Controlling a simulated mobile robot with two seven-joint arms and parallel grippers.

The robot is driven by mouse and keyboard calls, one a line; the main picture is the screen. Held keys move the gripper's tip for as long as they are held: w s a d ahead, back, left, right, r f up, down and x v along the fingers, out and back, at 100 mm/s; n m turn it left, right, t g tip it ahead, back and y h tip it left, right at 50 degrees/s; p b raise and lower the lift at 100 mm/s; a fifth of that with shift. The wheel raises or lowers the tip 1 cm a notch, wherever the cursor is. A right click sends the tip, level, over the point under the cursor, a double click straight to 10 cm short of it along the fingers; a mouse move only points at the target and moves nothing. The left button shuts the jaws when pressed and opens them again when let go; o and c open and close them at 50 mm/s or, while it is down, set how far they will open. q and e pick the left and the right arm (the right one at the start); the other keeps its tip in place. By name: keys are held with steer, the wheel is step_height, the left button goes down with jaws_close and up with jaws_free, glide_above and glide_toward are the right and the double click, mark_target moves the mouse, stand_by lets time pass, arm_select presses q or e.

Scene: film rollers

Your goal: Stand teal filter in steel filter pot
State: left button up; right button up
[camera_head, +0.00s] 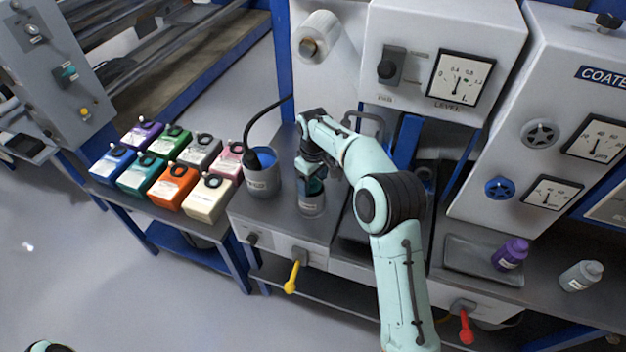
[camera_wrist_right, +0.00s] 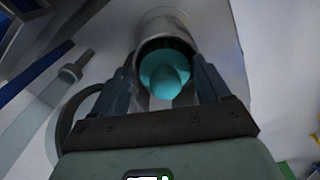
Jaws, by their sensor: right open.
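The steel filter pot (camera_head: 312,206) stands on the grey bench below my right gripper (camera_head: 312,178). The teal filter (camera_wrist_right: 165,72) is inside the steel pot (camera_wrist_right: 162,27) in the right wrist view, its rounded teal end facing the camera. The gripper also shows in the wrist view (camera_wrist_right: 168,92), its two dark fingers apart, one on each side of the filter. I cannot tell whether the fingers touch the filter or the pot wall. In the head view the arm and gripper hide much of the pot's mouth. My left gripper is not in view.
A larger grey pot (camera_head: 263,181) with blue inside and a black hose stands just left. Several coloured containers (camera_head: 172,185) fill the left table. A shallow tray (camera_head: 478,258), a purple bottle (camera_head: 510,254) and a grey bottle (camera_head: 581,275) are at right. Gauge cabinets stand behind.

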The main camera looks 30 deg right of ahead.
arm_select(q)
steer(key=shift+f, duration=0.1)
arm_select(e)
steer(key=shift+s+a+f+g, duration=0.15)
steer(key=shift+s+a+f, duration=0.1)
steer(key=shift+f, duration=0.2)
steer(key=shift+s+a+f+g, duration=0.1)
steer(key=shift+a+f+g, duration=0.1)
steer(key=shift+f, duration=0.2)
steer(key=shift+w+r, duration=0.1)
steer(key=shift+r, duration=0.4)
arm_select(q)
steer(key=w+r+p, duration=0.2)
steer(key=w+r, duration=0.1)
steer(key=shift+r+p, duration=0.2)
steer(key=shift+p, duration=0.1)
arm_select(e)
step_height(320, 180, up, 14)
steer(key=shift+d, duration=0.35)
